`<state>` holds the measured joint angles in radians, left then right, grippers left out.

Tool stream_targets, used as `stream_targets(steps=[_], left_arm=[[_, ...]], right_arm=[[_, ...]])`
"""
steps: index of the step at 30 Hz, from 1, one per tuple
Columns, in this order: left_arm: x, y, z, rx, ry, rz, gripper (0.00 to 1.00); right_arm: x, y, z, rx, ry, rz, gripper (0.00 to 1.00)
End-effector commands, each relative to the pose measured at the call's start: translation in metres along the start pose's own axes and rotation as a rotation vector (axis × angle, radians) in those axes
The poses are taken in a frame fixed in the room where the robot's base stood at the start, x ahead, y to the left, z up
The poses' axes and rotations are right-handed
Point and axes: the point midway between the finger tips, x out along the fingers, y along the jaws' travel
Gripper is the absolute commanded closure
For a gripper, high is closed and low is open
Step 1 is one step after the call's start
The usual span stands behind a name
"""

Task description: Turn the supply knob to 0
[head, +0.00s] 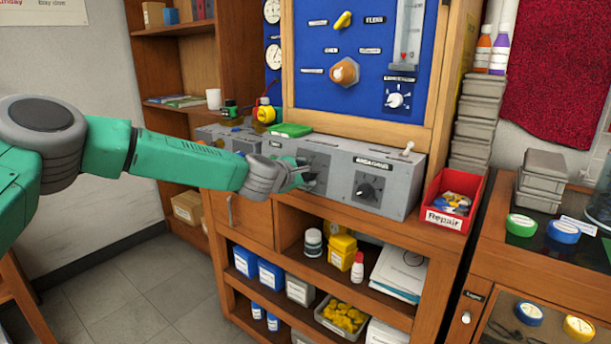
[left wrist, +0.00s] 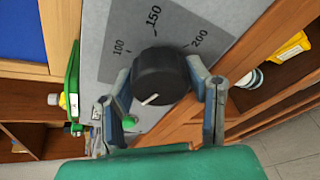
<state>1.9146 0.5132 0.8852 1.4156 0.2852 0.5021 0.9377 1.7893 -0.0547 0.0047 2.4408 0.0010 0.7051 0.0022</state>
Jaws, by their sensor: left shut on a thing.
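My left gripper (head: 304,178) reaches the front of the grey bench unit (head: 398,193). In the left wrist view, its two fingers (left wrist: 158,72) are shut on the sides of a round black knob (left wrist: 162,76). The knob's white mark points to the lower left of that picture, away from the printed 100, 150 and 200. The rest of the scale, including any 0, is hidden or not readable. In the head view my gripper covers most of this knob, and its label is too small to read surely. My right gripper is in neither view.
A second black knob (head: 367,190) is right of my gripper on the same unit, with a toggle switch (head: 407,148) above. A red Repair bin (head: 454,200) stands at the unit's right end. A green object (head: 291,130) lies on top. Open shelves are below.

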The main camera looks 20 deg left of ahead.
Motion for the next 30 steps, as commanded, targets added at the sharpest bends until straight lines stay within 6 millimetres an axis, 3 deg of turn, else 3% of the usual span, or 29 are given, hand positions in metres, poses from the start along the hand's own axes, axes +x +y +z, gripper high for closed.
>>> stream_targets(steps=[18,30], left_arm=[[0.001,-0.0073,-0.0064,-0.562,0.012,-0.119,0.85],[0.0012,-0.0098,-0.0059,-0.788,0.014,-0.168,0.85]], right_arm=[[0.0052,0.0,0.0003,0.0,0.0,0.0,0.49],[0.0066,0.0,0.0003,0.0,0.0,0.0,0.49]])
